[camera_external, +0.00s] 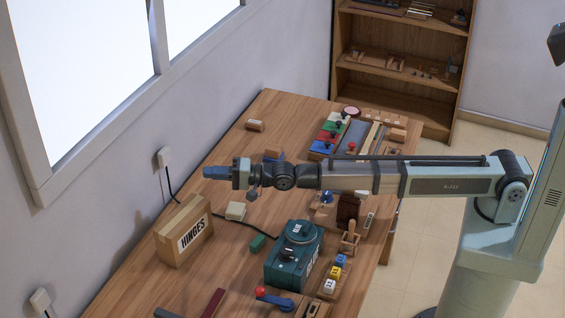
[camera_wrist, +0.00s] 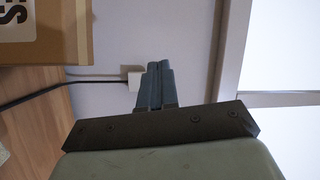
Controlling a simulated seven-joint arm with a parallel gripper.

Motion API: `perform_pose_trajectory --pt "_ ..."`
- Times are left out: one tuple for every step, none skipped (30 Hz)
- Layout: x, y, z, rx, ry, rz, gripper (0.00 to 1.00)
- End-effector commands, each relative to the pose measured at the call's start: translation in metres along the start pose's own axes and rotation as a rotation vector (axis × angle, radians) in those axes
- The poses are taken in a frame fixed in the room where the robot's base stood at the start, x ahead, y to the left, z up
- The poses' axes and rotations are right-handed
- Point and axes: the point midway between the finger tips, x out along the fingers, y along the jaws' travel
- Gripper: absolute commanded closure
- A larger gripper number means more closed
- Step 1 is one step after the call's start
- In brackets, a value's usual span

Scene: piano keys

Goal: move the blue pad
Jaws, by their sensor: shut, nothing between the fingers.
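A flat blue pad (camera_external: 320,147) lies at the near end of a row of coloured panels, past my arm toward the far end of the table. Red and green panels lie beyond it in the row. My gripper (camera_external: 206,172) is raised above the table's wall side and points left toward the wall, well apart from the blue pad. In the wrist view its two dark blue-grey fingers (camera_wrist: 158,70) are together with nothing between them. The blue pad does not show in the wrist view.
A cardboard box marked HINGES (camera_external: 183,232) stands below my gripper; it also shows in the wrist view (camera_wrist: 75,45). A wall socket (camera_external: 164,158) with a black cable is close to the left. A teal machine (camera_external: 294,258) stands nearer the camera.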

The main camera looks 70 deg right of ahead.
Motion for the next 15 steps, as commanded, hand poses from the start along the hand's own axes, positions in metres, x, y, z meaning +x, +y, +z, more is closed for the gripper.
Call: perform_pose_trajectory --pt "-0.001 0.007 -0.031 -0.019 0.031 0.024 1.0" --pt "-0.003 0.011 -0.046 -0.03 0.046 0.039 1.0" --pt "-0.004 0.016 -0.066 -0.046 0.066 0.058 1.0" --pt "-0.006 0.02 -0.081 -0.055 0.081 0.073 1.0" --pt "-0.007 0.024 -0.095 -0.066 0.095 0.087 1.0" --pt "-0.01 0.029 -0.113 -0.076 0.114 0.107 1.0" --pt "-0.012 0.032 -0.126 -0.085 0.126 0.122 1.0" --pt "-0.014 0.035 -0.138 -0.091 0.14 0.136 1.0" --pt "-0.017 0.04 -0.153 -0.102 0.156 0.158 1.0" --pt "-0.02 0.044 -0.165 -0.107 0.169 0.173 1.0" --pt "-0.022 0.048 -0.176 -0.112 0.18 0.19 1.0" --pt "-0.025 0.053 -0.191 -0.117 0.196 0.214 1.0" --pt "-0.028 0.057 -0.201 -0.12 0.208 0.234 1.0" --pt "-0.03 0.061 -0.212 -0.123 0.22 0.256 1.0" --pt "-0.034 0.068 -0.227 -0.124 0.236 0.29 1.0"
